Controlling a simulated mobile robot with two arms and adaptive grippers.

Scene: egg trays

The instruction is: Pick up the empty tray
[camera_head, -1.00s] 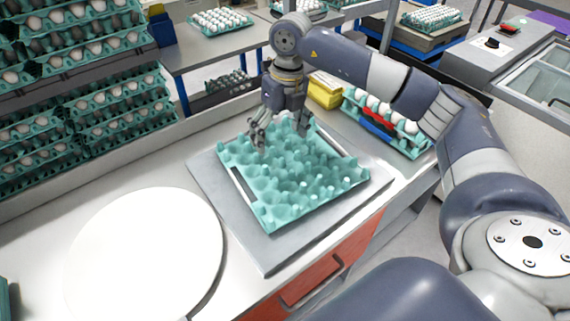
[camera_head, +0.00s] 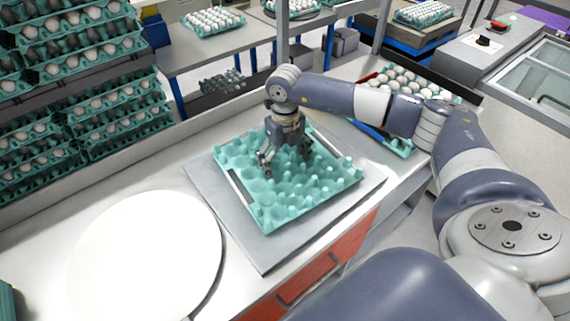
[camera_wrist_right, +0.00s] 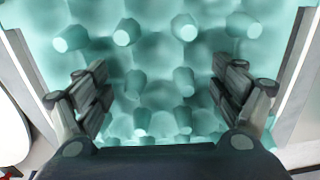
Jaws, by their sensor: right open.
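The empty teal egg tray (camera_head: 290,194) lies flat on a grey square plate (camera_head: 262,250) on the counter. My right gripper (camera_head: 284,166) is over the far part of the tray, pointing down with its fingers apart. In the right wrist view the tray (camera_wrist_right: 160,85) fills most of the picture, with several of its bumps between the open fingers of the right gripper (camera_wrist_right: 160,92). Nothing is held. I cannot tell whether the fingertips touch the tray. My left gripper is not in view.
A white round disc (camera_head: 150,250) lies on the counter left of the plate. Stacked trays of eggs (camera_head: 70,110) stand at the far left. A tray with eggs (camera_head: 410,82) sits behind my right arm. A red drawer front (camera_head: 335,262) is below the counter edge.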

